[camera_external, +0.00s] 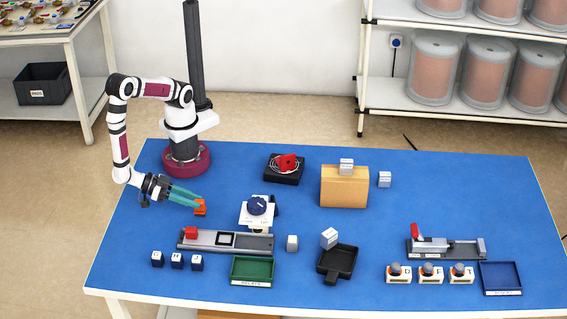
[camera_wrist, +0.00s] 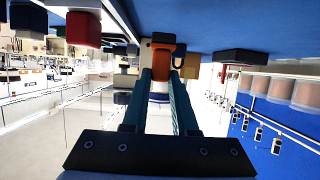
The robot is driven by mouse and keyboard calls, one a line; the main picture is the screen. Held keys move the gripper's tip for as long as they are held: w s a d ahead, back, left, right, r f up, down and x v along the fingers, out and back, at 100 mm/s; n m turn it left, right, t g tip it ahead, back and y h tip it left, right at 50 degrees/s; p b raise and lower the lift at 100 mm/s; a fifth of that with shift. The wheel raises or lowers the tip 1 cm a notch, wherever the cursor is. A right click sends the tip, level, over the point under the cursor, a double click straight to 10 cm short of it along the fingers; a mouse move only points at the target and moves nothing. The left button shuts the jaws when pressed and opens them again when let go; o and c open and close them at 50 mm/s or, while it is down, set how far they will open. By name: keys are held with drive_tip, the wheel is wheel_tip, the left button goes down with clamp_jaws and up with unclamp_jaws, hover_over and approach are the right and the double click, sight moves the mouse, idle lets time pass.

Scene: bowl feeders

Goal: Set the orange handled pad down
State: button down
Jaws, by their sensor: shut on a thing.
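The orange handled pad (camera_external: 200,211) is at the tips of my gripper (camera_external: 198,201), over the left part of the blue table. My gripper's teal fingers are shut on it. It is low, close to the tabletop; I cannot tell whether it touches. In the wrist view the orange handle (camera_wrist: 166,50) shows between the fingertips (camera_wrist: 163,72). The underside of the pad is hidden.
Right of my gripper stands a white device with a dark blue knob (camera_external: 257,205). In front are a grey rail with a red block (camera_external: 191,232), several dark blue cubes (camera_external: 177,260) and a green tray (camera_external: 252,283). A black box with a red part (camera_external: 285,168) stands behind.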

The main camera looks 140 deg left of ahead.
drive_tip(key=shift+f, duration=1.5)
drive_tip(key=shift+f, duration=0.15)
drive_tip(key=c, duration=0.7)
unclamp_jaws()
